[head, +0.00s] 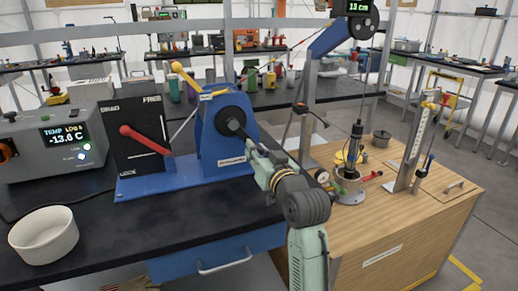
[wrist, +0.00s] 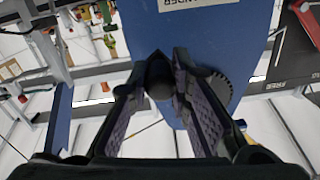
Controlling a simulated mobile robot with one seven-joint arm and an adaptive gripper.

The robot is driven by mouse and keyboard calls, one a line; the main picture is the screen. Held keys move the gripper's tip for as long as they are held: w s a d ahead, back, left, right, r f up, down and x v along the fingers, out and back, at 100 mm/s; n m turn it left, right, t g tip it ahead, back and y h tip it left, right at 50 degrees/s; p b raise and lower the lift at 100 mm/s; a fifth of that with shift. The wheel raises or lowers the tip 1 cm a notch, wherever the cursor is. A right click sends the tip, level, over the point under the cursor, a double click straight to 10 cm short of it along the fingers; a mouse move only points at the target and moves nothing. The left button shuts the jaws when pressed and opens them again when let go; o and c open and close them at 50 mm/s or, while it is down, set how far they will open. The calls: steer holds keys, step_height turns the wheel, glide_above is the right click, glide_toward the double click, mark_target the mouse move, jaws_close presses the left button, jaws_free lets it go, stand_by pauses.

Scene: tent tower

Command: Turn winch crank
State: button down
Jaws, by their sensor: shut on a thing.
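The winch (head: 215,135) is a blue housing on a blue base on the dark bench. A black round crank part (head: 232,121) shows on its front face. My gripper (head: 248,142) reaches it from the lower right and hides part of the crank. In the wrist view, my gripper (wrist: 162,80) has its two dark pads on either side of the black crank knob (wrist: 158,76), shut on it. The blue winch face (wrist: 200,35) fills the space behind, with a dark toothed disc (wrist: 215,92) beside the right finger.
Left of the winch is a black lever panel (head: 138,150) with a red lever (head: 145,140). A grey temperature box (head: 55,145) and a white bowl (head: 44,235) are further left. A wooden cabinet (head: 420,215) with a probe in a metal cup (head: 348,187) stands at right.

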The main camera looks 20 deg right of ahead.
steer(key=a+m+p, duration=0.1)
steer(key=a+f+m, duration=0.1)
steer(key=m, duration=0.1)
steer(key=shift+a+p, duration=0.2)
steer(key=shift+p, duration=0.15)
steer(key=shift+a+f+m, duration=0.15)
steer(key=shift+m, duration=0.25)
steer(key=c, duration=1.4)
jaws_free()
steer(key=shift+c, duration=0.2)
steer(key=s, duration=1.2)
steer(key=shift+d, duration=0.4)
